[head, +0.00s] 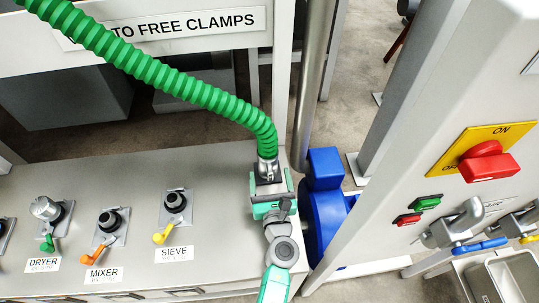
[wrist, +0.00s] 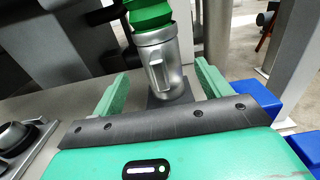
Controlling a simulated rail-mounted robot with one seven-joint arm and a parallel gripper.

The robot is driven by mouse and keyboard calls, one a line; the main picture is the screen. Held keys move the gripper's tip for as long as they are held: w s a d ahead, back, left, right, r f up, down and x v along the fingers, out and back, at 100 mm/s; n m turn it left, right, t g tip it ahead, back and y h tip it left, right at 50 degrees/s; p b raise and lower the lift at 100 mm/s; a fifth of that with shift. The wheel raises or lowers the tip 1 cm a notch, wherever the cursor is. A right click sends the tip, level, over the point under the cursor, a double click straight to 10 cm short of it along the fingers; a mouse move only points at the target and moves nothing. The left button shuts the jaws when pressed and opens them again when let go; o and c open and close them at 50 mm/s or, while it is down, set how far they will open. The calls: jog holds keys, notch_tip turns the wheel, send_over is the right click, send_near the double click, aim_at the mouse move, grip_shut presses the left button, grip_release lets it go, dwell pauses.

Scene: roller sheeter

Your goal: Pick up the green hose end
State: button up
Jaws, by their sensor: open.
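The green ribbed hose (head: 165,75) arches from the upper left of the head view down to the right end of the grey panel. Its metal end fitting (head: 267,170) stands there, partly hidden by my gripper. In the wrist view the silver hose end (wrist: 162,65) with its side lever is upright on a dark square base (wrist: 170,96). My gripper (wrist: 158,88) is open. Its two green fingers lie to the left and right of the hose end, apart from it, with a gap on each side.
The grey panel (head: 140,178) has metal couplings with coloured levers labelled DRYER, MIXER (head: 110,222) and SIEVE (head: 175,203). A blue machine part (head: 325,200) stands close right of my gripper. A grey post with a red switch (head: 488,160) is farther right.

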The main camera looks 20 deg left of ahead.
aim_at(268, 148)
jog(key=b+x, duration=0.2)
jog(key=x, duration=0.3)
jog(key=shift+w+f, duration=0.15)
jog(key=c, duration=1.4)
notch_tip(268, 148, up, 10)
jog(key=p, duration=0.7)
jog(key=shift+d+p, duration=0.1)
jog(key=shift+p, duration=0.3)
